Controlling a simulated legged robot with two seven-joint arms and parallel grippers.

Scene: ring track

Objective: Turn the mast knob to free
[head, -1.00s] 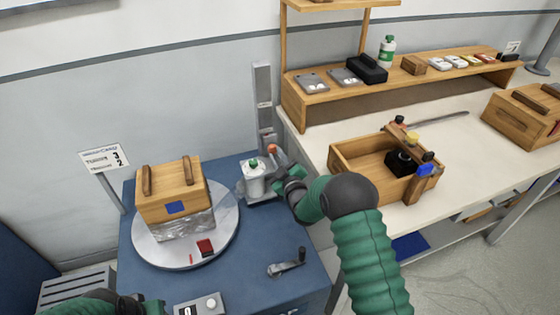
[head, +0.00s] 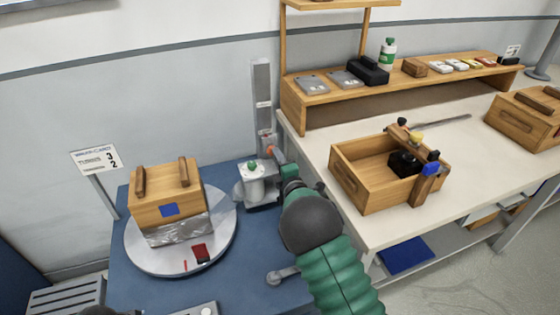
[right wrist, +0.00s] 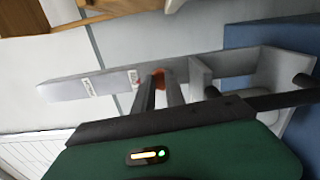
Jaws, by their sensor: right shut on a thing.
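The grey mast (head: 262,105) stands upright at the back right corner of the blue turntable bench. Its orange-red knob (head: 268,150) sits low on the mast and shows partly. My right gripper (head: 275,156) reaches it from the front right. In the right wrist view, the two fingers of my right gripper (right wrist: 160,85) are shut on the knob (right wrist: 158,74), whose orange shows around the fingertips. The mast (right wrist: 95,87) runs across that view with small white labels. The knob's setting cannot be read. At the lower left of the head view only a dark sliver shows, with no left fingers.
A white canister with green top (head: 252,172) stands close left of the gripper. The round turntable (head: 140,258) carries a wooden box (head: 165,198) with a foil-like lower part. A crank handle (head: 280,276) lies below my right arm. An open wooden crate (head: 350,183) stands on the right bench.

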